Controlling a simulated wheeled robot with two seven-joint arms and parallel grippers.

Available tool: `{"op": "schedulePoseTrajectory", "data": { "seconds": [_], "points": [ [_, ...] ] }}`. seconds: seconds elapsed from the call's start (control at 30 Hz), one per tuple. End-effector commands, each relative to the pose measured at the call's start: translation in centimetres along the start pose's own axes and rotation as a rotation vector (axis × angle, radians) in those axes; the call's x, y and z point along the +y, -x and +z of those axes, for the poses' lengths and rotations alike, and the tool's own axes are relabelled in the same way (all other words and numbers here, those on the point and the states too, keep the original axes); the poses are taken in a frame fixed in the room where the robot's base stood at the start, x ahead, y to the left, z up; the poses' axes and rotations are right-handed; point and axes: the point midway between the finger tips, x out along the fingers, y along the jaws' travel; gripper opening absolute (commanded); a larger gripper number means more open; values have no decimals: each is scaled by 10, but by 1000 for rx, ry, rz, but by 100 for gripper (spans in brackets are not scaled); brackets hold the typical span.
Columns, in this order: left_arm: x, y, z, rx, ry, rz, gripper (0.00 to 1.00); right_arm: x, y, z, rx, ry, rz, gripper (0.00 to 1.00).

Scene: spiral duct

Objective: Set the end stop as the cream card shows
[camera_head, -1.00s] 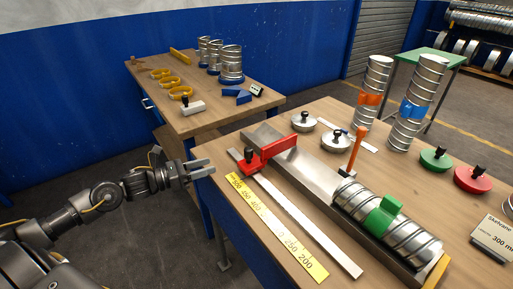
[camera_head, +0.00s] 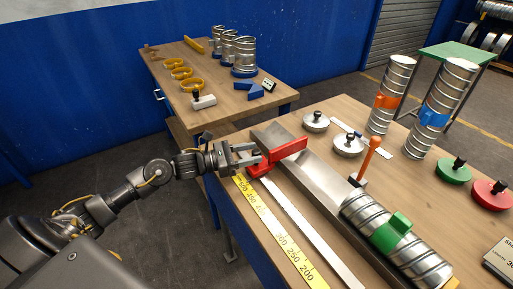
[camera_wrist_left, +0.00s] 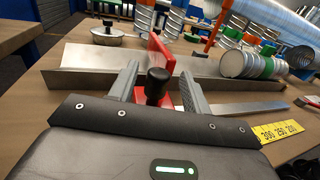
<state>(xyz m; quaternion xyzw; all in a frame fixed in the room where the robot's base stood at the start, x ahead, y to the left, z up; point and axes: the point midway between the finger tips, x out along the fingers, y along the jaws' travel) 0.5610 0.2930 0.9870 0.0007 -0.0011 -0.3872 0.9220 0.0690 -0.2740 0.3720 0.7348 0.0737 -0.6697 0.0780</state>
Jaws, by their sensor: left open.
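The red end stop (camera_head: 285,155) sits at the far end of the metal trough, on the flat steel rail (camera_head: 300,225) beside the yellow scale (camera_head: 270,225). My left gripper (camera_head: 256,154) is open at the stop. In the left wrist view, its two fingers (camera_wrist_left: 158,78) stand on either side of the stop's black knob (camera_wrist_left: 158,88), with no clear grip on it. The cream card (camera_head: 500,258) stands at the right edge, partly cut off, its text unreadable now. My right gripper is not in view.
The metal trough (camera_head: 305,180) holds a spiral duct (camera_head: 365,213) with a green clamp (camera_head: 393,234). An orange-handled tool (camera_head: 369,158) stands by it. Silver, green and red lids and two upright ducts stand behind. A side table (camera_head: 215,120) is at the back left.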

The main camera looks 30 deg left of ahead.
Motion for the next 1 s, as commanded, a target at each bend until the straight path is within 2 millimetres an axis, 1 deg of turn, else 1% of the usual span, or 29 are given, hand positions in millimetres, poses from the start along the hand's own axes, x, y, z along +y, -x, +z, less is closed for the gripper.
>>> {"op": "schedulePoseTrajectory", "data": {
  "seconds": [0.03,0.1,0.2,0.5,0.53,0.8,0.9,1.0],
  "points": [
    [1,-7,3,-2,3,2,48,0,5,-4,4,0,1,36],
    [1,-14,2,-2,2,3,48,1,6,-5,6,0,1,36],
    [0,-20,0,0,1,2,48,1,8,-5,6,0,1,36],
    [0,-22,-1,1,2,1,48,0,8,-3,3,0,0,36],
    [0,-22,-1,1,1,1,47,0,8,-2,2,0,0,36],
    [0,-22,-1,1,1,1,12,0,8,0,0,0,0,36],
    [0,-22,-1,1,1,2,0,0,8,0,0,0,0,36],
    [0,-22,-1,1,1,2,0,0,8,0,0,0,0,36]
  ]
}}
